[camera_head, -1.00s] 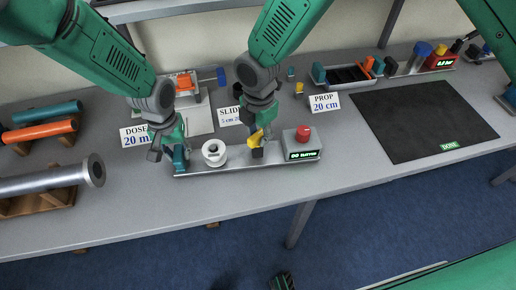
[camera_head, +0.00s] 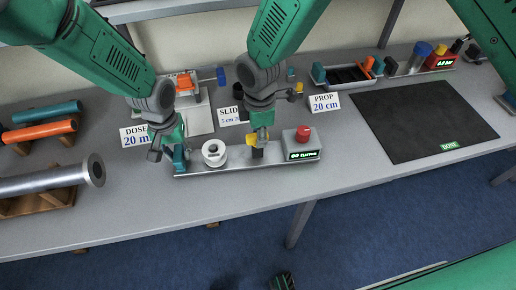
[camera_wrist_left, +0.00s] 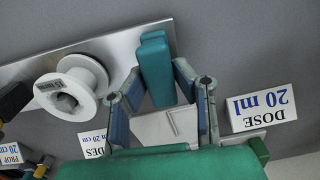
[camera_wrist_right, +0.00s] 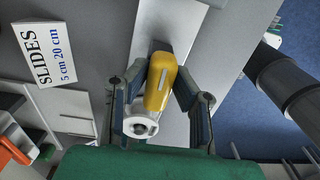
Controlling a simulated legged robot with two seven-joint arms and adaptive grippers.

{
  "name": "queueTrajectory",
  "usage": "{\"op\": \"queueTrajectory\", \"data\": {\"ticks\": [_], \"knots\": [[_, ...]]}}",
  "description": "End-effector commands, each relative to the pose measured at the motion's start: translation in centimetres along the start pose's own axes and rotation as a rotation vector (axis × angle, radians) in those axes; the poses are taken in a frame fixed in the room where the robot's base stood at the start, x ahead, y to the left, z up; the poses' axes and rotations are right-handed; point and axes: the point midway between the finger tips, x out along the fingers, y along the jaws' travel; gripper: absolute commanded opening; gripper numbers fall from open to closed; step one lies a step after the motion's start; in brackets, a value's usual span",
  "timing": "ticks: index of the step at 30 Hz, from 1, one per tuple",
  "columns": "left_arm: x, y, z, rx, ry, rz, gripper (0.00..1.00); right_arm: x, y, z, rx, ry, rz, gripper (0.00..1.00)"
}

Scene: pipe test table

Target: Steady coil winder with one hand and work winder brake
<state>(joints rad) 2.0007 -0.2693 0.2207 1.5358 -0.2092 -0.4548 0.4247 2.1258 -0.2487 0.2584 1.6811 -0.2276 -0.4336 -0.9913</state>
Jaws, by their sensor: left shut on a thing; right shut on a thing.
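The coil winder has a silver base plate (camera_head: 220,163) along the front of the table. A teal upright grip (camera_head: 180,158) stands at its left end, beside a white spool (camera_head: 214,153). My left gripper (camera_head: 170,156) is shut on the teal grip, which shows between its fingers in the left wrist view (camera_wrist_left: 155,68). Right of the spool, the yellow brake handle (camera_head: 251,138) stands on a black block (camera_head: 257,153). My right gripper (camera_head: 259,136) is shut on this handle, seen between its fingers in the right wrist view (camera_wrist_right: 160,82). The fingers partly hide it.
A grey box (camera_head: 302,149) with a red button and turns display stands at the plate's right end. A metal pipe (camera_head: 45,181) lies on a wooden cradle at left. A DOSE card (camera_head: 136,137) stands behind my left gripper.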

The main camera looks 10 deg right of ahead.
Motion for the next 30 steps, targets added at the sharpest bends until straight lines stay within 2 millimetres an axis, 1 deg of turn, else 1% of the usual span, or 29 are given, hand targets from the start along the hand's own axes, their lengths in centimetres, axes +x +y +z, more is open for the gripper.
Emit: {"op": "queueTrajectory", "data": {"ticks": [1,5,6,7,8,17,20,23,30], "knots": [[0.0,-0.5,0.0,-0.002,-0.002,-0.007,0.00,0.0,0.1,0.4,0.007,-0.008,-0.001,0.00],[0.0,-0.5,0.0,-0.002,-0.003,-0.008,0.00,0.0,0.1,0.5,0.005,-0.008,-0.002,0.00],[0.0,-0.5,0.0,-0.002,-0.002,-0.007,0.00,0.0,0.1,0.5,0.004,-0.008,-0.002,0.32],[0.0,-0.5,0.0,-0.002,-0.002,-0.007,0.00,0.0,0.1,0.4,0.004,-0.007,-0.002,0.42],[0.0,-0.4,0.0,-0.002,-0.002,-0.007,0.00,0.0,0.0,0.4,0.003,-0.007,-0.002,0.46],[0.0,-0.1,0.0,-0.001,-0.001,-0.002,0.00,-0.1,0.1,0.2,0.001,-0.003,-0.001,0.46],[0.0,-0.1,0.0,0.000,-0.001,-0.001,0.00,-0.8,0.1,0.1,0.001,-0.002,0.001,0.46],[0.0,-0.1,0.0,0.000,-0.001,-0.001,0.00,-2.2,0.2,0.1,0.001,-0.001,0.003,0.46],[0.0,0.0,0.0,0.000,0.000,0.000,0.00,-7.4,0.2,0.1,0.002,-0.001,0.003,0.46]]}}
